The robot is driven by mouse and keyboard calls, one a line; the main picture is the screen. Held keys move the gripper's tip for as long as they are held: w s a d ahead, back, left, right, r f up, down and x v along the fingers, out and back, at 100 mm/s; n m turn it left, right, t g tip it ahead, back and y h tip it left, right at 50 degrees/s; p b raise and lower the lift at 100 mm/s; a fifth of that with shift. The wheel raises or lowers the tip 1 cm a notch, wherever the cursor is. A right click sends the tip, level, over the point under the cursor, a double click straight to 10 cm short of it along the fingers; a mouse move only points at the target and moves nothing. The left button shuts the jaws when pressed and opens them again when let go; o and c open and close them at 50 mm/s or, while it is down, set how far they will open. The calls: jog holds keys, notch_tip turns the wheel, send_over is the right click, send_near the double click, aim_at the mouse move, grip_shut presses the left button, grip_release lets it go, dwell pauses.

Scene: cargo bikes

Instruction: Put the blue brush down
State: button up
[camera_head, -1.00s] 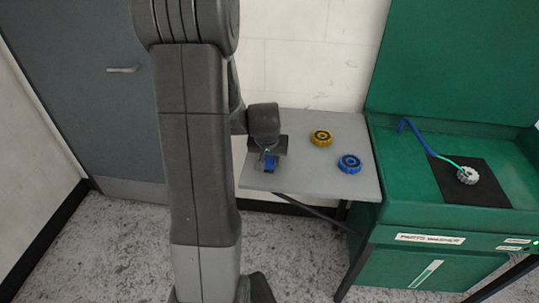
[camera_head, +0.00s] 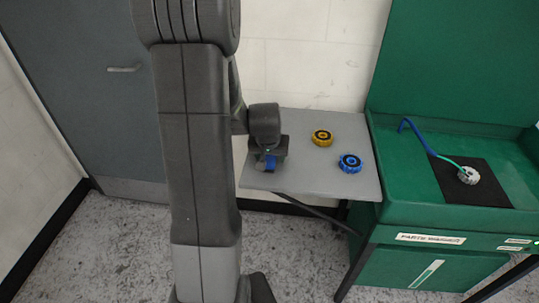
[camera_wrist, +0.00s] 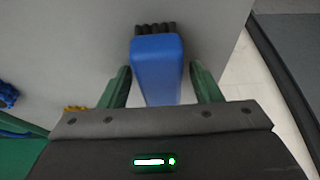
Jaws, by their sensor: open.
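The blue brush (camera_wrist: 158,68) with dark bristles lies between the two green fingers of my gripper (camera_wrist: 160,78) in the wrist view. Gaps show between the brush and both fingers. My gripper is open around it. In the head view, the blue brush (camera_head: 270,162) shows as a small blue patch below my gripper (camera_head: 271,158), at the left end of the grey shelf (camera_head: 310,182). The brush appears to rest on the shelf, partly hidden by my gripper.
A yellow gear (camera_head: 322,138) and a blue gear (camera_head: 349,163) lie on the shelf to the right. The green parts washer (camera_head: 400,190) adjoins it, with a pale gear (camera_head: 468,175) on a black mat and a blue hose (camera_head: 417,139). A wall stands behind the shelf.

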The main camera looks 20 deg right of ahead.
jog(key=v, duration=1.2)
jog(key=shift+r, duration=0.15)
jog(key=x, duration=1.2)
jog(key=shift+f+b, duration=0.3)
jog(key=shift+b, duration=0.1)
jog(key=shift+r+p, duration=0.25)
jog(key=shift+p, duration=0.05)
